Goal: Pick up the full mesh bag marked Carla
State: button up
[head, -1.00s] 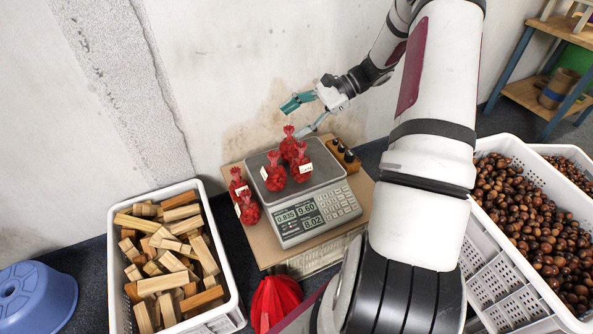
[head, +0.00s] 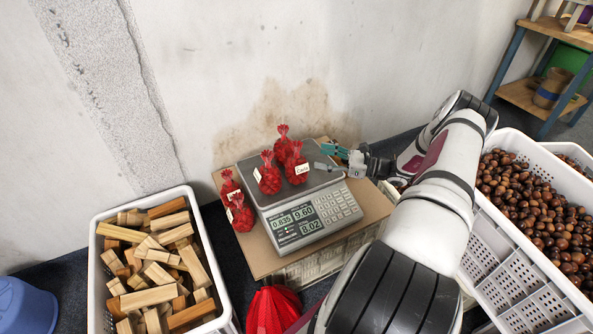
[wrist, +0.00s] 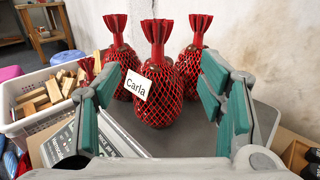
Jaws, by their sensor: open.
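The mesh bag marked Carla (head: 295,173) is red, filled and tied at the neck. It stands upright at the right of the scale's pan (head: 325,180), its white label facing front. In the wrist view the Carla bag (wrist: 158,97) is the nearest bag, in the middle between the finger pads. My gripper (head: 327,158) is open and empty, just right of the bag, its fingers pointing at it. In the wrist view a pad shows on each side, with gaps to the bag. Two other red bags (head: 267,175) stand on the pan close behind and left.
Two more labelled bags (head: 241,214) stand on the board left of the scale (head: 305,215). A white crate of wood blocks (head: 97,262) is at left, a crate of chestnuts (head: 487,262) at right. The wall is close behind the scale.

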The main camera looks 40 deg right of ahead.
aim_at(297, 156)
jog(key=x, duration=0.3)
jog(key=b+x, duration=0.1)
jog(key=x, duration=0.1)
jog(key=f+b+x, duration=0.1)
jog(key=x, duration=0.2)
jog(key=shift+w+a, duration=0.15)
jog(key=shift+a, duration=0.2)
jog(key=shift+w+a+r, duration=0.1)
jog(key=shift+w+a, duration=0.15)
jog(key=shift+w, duration=0.15)
jog(key=shift+c, duration=0.5)
